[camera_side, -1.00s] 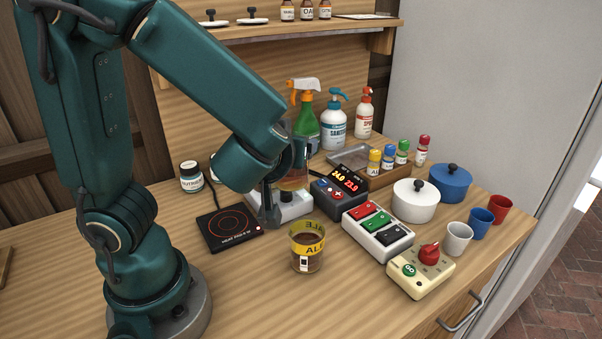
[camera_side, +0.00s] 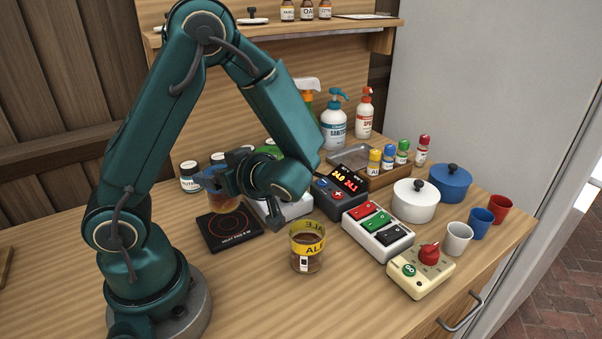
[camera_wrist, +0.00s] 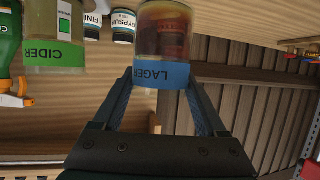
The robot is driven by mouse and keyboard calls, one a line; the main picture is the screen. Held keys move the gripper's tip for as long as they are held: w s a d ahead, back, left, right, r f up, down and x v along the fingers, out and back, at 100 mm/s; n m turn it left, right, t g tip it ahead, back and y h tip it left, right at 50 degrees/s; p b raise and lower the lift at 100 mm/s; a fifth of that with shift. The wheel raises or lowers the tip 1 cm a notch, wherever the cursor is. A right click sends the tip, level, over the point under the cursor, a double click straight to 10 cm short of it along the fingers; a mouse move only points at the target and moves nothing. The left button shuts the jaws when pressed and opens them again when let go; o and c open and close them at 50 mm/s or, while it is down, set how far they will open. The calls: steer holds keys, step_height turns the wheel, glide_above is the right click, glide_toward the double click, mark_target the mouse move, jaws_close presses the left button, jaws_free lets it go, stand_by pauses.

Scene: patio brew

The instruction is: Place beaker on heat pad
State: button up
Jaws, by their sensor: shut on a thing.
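My gripper (camera_side: 222,181) is shut on a clear beaker (camera_side: 223,203) with amber liquid and a blue band. In the wrist view the beaker (camera_wrist: 163,35) is between the fingers (camera_wrist: 163,92), and its band reads LAGER. The heat pad (camera_side: 231,243), a black square plate with red rings, lies on the bench in the side view. The beaker appears over its back part; my gripper and wrist cover some of the beaker. Whether its base touches the pad cannot be told.
A beaker with a yellow ALE band (camera_side: 307,250) and dark contents stands right of the pad. A white device (camera_side: 290,208) and a display box (camera_side: 340,190) are behind it. A CIDER beaker (camera_wrist: 55,40) shows in the wrist view. Jars (camera_side: 190,177) stand behind the pad. Bench front is clear.

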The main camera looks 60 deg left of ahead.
steer(key=shift+f, duration=2.15)
steer(key=shift+f, duration=0.1)
steer(key=o, duration=1.5)
steer(key=shift+o, duration=0.2)
steer(key=d+r+m+t+h, duration=0.4)
steer(key=d+m+h, duration=0.2)
steer(key=d+m, duration=0.3)
steer(key=d+r+m+t+h, duration=0.4)
steer(key=d+m+h, duration=0.3)
steer(key=m, duration=0.4)
steer(key=shift+d+r, duration=0.8)
steer(key=shift+d, duration=0.1)
